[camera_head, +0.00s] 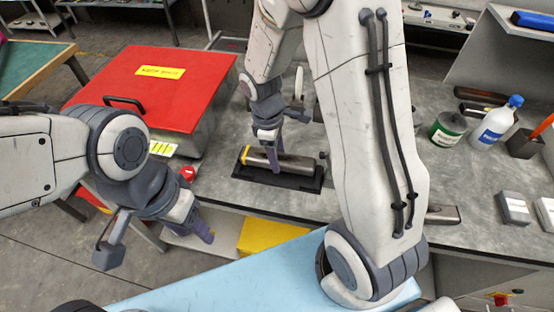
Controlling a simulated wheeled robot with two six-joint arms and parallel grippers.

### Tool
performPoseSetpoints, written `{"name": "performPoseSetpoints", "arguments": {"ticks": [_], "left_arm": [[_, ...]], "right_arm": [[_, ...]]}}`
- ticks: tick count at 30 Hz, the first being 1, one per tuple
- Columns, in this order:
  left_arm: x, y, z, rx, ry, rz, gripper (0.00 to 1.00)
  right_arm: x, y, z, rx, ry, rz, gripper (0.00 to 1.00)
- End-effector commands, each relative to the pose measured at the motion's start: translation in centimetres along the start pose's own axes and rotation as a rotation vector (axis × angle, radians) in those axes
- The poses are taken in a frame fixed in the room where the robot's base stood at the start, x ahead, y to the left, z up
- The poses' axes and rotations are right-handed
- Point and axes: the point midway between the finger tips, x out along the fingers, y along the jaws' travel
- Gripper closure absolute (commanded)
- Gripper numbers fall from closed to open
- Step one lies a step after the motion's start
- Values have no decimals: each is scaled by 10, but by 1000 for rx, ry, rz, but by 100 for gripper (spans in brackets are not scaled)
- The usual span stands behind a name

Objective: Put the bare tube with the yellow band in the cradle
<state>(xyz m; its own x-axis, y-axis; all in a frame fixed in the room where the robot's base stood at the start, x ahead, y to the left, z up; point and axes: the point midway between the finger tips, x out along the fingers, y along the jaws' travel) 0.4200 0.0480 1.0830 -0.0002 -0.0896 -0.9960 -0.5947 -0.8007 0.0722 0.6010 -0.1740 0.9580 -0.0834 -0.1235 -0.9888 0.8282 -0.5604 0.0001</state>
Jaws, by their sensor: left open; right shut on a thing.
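The bare metal tube with the yellow band (295,163) lies roughly level at the middle of the grey bench, its yellow-banded end to the left. My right gripper (272,160) comes down from above and is shut on the tube near that end. A black shallow tray (302,184) is directly under the tube; whether the tube touches it I cannot tell. Nothing in view is clearly recognisable as the cradle; my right arm hides part of the bench. My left gripper (156,242) is open and empty, left of the bench's front edge.
A red-lidded box (150,95) with a yellow label is at left. A green-labelled can (448,129), a white bottle (496,122) and grey blocks (513,208) stand at right. Another metal tube (442,215) lies right of my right arm. A small white disc (299,82) stands behind the tray.

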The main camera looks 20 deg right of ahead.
Motion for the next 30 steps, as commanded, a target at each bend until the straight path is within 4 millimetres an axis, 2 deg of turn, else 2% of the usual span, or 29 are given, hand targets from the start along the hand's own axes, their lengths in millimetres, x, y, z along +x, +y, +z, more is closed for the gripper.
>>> {"name": "performPoseSetpoints", "arguments": {"ticks": [7,20,21,22,23,30], "left_arm": [[-4,0,0,0,0,0,50],[0,0,0,0,0,0,50],[-1,0,0,0,0,0,50],[-2,0,0,0,0,0,50],[-2,0,0,0,0,0,50],[-2,0,0,0,0,0,50]], "right_arm": [[31,-1,-4,-1,-3,-3,100],[38,0,-6,-1,0,0,100],[37,0,-6,-1,0,0,27],[37,0,-6,-1,0,0,15],[37,0,-6,-1,0,0,8],[37,0,-6,-1,0,0,8]]}}
